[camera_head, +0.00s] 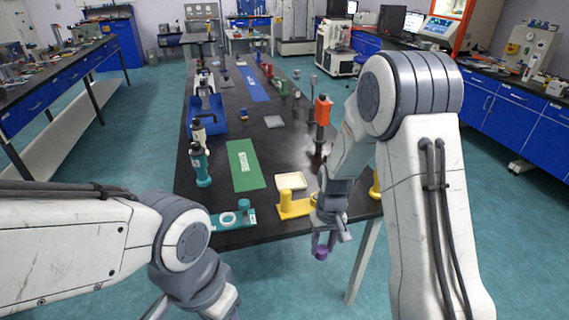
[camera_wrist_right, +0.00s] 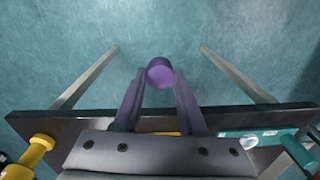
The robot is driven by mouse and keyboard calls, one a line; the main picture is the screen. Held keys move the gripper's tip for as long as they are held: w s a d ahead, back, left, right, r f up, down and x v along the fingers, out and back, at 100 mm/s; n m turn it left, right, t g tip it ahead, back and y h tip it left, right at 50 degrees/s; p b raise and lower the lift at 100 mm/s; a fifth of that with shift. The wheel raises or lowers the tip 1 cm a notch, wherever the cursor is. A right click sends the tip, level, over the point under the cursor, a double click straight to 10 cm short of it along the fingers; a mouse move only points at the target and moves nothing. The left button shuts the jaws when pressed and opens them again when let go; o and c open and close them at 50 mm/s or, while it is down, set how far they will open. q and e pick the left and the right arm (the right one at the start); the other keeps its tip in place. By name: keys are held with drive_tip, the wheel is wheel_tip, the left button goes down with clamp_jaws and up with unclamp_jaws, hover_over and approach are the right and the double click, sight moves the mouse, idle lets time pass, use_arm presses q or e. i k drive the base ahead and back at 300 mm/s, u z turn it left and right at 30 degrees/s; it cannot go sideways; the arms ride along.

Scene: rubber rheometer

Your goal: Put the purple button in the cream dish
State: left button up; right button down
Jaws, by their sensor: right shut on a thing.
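The purple button (camera_head: 321,253) is a small round piece held at the tips of my right gripper (camera_head: 325,243). In the right wrist view the purple button (camera_wrist_right: 160,72) sits between the fingertips of the right gripper (camera_wrist_right: 158,88), with the floor behind it. The right gripper hangs just off the front edge of the black table. The cream dish (camera_head: 291,181) is a shallow square tray on the table, behind and left of the right gripper. It looks empty. My left gripper (camera_head: 157,307) is low at the bottom edge, mostly cut off, so its jaws are unclear.
A yellow fixture (camera_head: 294,205) stands at the table's front edge, just before the cream dish. A teal fixture (camera_head: 233,219) is to its left. A green mat (camera_head: 245,165), a teal bottle (camera_head: 201,166) and an orange-topped tool (camera_head: 322,112) are farther back.

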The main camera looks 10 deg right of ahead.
sight(284, 183)
drive_tip(key=i, duration=0.9)
drive_tip(key=u, duration=0.65)
